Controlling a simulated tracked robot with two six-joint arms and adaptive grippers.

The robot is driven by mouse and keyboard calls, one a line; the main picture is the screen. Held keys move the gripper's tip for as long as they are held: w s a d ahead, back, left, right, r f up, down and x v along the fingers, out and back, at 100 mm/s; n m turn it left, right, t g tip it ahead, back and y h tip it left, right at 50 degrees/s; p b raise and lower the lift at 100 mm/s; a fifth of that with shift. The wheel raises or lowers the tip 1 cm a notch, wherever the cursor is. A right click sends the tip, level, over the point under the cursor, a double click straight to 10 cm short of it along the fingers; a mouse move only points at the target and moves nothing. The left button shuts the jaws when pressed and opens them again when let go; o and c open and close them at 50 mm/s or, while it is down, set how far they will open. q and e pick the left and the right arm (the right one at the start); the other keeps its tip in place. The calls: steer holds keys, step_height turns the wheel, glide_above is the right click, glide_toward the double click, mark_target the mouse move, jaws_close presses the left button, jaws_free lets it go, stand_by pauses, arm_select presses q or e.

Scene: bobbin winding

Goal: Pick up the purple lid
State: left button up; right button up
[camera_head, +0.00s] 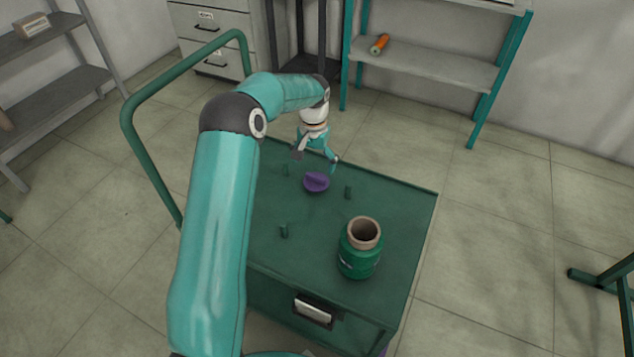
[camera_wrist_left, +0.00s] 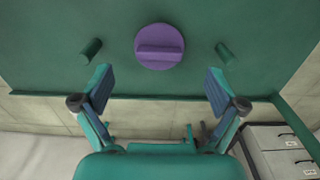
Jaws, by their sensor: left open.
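The purple lid (camera_head: 316,183) lies on the green cart top (camera_head: 285,210), near its far part. It is round with a raised bar across it; in the left wrist view the lid (camera_wrist_left: 159,47) is ahead of the fingers. My left gripper (camera_head: 318,161) is open and empty above and just behind the lid, apart from it. In the left wrist view the left gripper's fingers (camera_wrist_left: 157,88) are spread wide, with the lid lined up between them. My right gripper is not in view.
A green jar (camera_head: 359,258) with a brownish open neck stands at the cart's near right. Several short green pegs (camera_head: 348,192) stick up around the lid. A green handle rail (camera_head: 150,150) rises at the cart's left. Shelves and drawers stand behind.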

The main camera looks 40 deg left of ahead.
mark_target(315, 177)
arm_select(q)
step_height(315, 177, down, 3)
steer(key=shift+r, duration=0.2)
steer(key=shift+w+f, duration=0.15)
steer(key=shift+f, duration=1.15)
steer(key=shift+w+f, duration=0.15)
steer(key=shift+f, duration=1.1)
steer(key=c, duration=0.7)
